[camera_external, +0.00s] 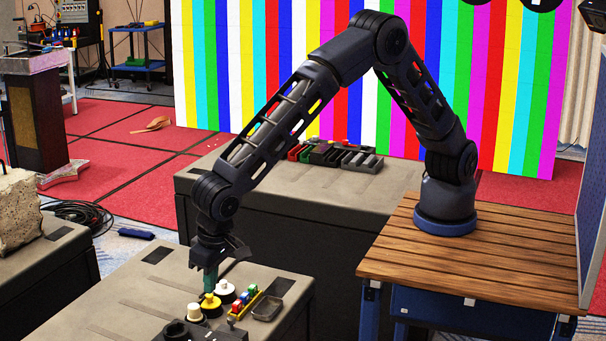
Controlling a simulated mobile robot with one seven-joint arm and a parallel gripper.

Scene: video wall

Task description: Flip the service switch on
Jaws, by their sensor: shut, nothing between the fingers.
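My gripper (210,288) points straight down over the grey case top at the front, with its dark green fingers together and empty. Its tips are close above or against a yellow round knob-like part (210,303); I cannot tell whether they touch. A white round part (225,291) is just behind to the right, and a pale round part (194,313) is just in front to the left. A small upright lever-like piece (231,320) stands to the right front. Which of these is the service switch is too small to tell.
A yellow strip with red, blue and green pieces (243,303) and a dark shallow tray (267,308) lie right of my gripper. A black block (181,331) is at the front. A striped video wall (280,60) stands behind.

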